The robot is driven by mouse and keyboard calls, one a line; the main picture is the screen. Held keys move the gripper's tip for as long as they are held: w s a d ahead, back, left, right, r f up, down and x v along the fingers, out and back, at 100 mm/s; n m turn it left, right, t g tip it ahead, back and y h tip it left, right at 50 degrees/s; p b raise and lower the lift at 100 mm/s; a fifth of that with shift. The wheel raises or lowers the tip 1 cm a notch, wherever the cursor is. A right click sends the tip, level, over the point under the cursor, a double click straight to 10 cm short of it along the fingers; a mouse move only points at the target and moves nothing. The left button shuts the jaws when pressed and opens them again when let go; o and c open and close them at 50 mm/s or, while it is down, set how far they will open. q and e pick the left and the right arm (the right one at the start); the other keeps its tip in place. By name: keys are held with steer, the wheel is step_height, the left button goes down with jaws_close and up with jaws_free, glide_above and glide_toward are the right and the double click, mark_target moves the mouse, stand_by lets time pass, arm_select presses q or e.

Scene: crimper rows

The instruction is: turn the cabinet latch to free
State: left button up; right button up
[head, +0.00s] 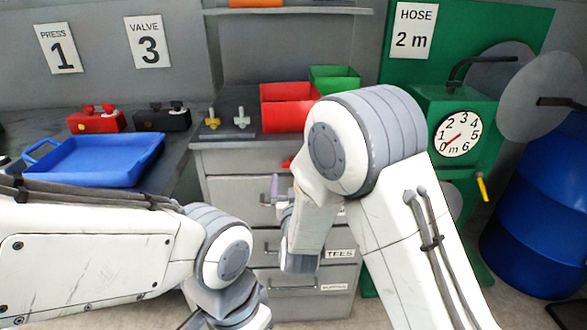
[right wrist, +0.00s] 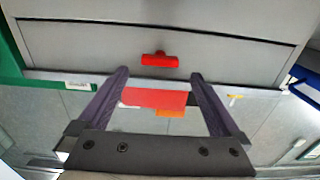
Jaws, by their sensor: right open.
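The grey cabinet (head: 228,190) stands below the counter in the head view. Its red latch (head: 287,162) shows only as a small piece beside my right arm, which hides the rest. In the right wrist view the whole red latch (right wrist: 160,60) lies crosswise on the grey cabinet front (right wrist: 90,45). My right gripper (right wrist: 158,74) is open and empty, its two purple fingers apart, with the latch beyond the gap between their tips. In the head view the right gripper (head: 277,190) is mostly hidden by its own wrist. My left arm's gripper is out of view below.
A red bin (head: 288,108) and a green bin (head: 334,79) stand on the counter, with two valve-like fittings (head: 226,118) left of them. A blue tray (head: 97,160) lies at left. A green hose stand with a dial (head: 458,134) and blue barrel (head: 535,220) are at right.

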mark_target(293, 165)
steer(key=w, duration=0.5)
steer(key=c, duration=1.3)
steer(key=shift+d+f+m+b, duration=0.1)
steer(key=shift+f+m+b, duration=0.05)
steer(key=shift+m+b, duration=9.7)
steer(key=shift+n+b, duration=0.75)
steer(key=shift+b, duration=0.1)
